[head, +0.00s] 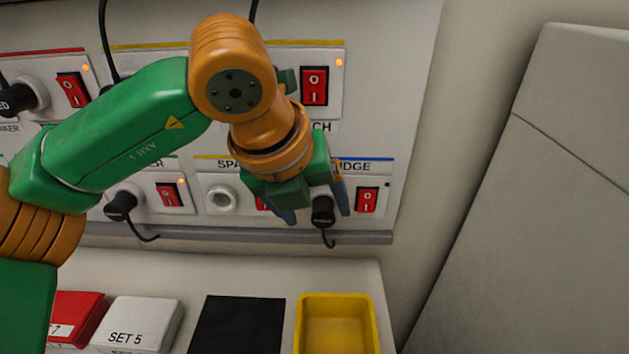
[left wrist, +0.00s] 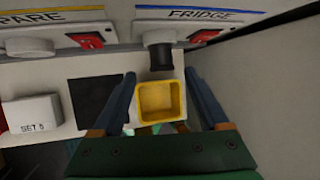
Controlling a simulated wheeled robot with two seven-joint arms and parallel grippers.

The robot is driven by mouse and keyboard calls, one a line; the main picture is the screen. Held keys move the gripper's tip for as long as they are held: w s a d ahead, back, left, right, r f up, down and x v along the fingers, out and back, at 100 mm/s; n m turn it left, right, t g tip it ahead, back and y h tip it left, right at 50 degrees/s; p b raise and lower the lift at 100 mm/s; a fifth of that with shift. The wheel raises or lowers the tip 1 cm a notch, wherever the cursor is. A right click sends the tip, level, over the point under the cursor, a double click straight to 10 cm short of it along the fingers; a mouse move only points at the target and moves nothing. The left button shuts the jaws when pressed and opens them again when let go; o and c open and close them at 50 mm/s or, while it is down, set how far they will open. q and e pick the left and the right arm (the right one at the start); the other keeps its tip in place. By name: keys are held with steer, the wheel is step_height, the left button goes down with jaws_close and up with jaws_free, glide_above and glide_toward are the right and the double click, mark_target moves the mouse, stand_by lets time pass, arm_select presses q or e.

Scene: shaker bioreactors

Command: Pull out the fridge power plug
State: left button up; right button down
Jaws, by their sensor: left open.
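The fridge power plug (head: 323,210) is black with a cable hanging from it. It sits in the socket under the blue-striped FRIDGE label, on the right of the wall panel. It also shows in the left wrist view (left wrist: 161,57), upper middle. My left gripper (head: 314,204) is open and empty, with one finger on each side of the plug in the picture. In the left wrist view its fingertips (left wrist: 160,76) flank the line to the plug, which appears just beyond them. The gripper hides part of the FRIDGE label. My right gripper is out of view.
The red fridge switch (head: 367,200) is close right of the plug. The empty SPARE socket (head: 222,200) is to the left. A grey rail (head: 360,237) runs below. A yellow tray (head: 374,325), black mat (head: 238,325) and SET 5 box (head: 140,320) rest on the bench.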

arm_select(q)
steer(key=x, duration=0.2)
steer(key=shift+w+d+f, duration=0.15)
steer(key=shift+w+d, duration=0.05)
steer(key=shift+w, duration=0.15)
steer(key=shift+s, duration=0.15)
steer(key=shift+c, duration=0.2)
jaws_close()
steer(key=shift+s+f+b, duration=0.1)
steer(key=shift+s+b, duration=0.1)
steer(key=shift+b, duration=0.25)
steer(key=shift+s, duration=0.5)
steer(key=shift+s+b, duration=0.35)
steer(key=shift+b, duration=0.3)
steer(key=shift+s, duration=0.25)
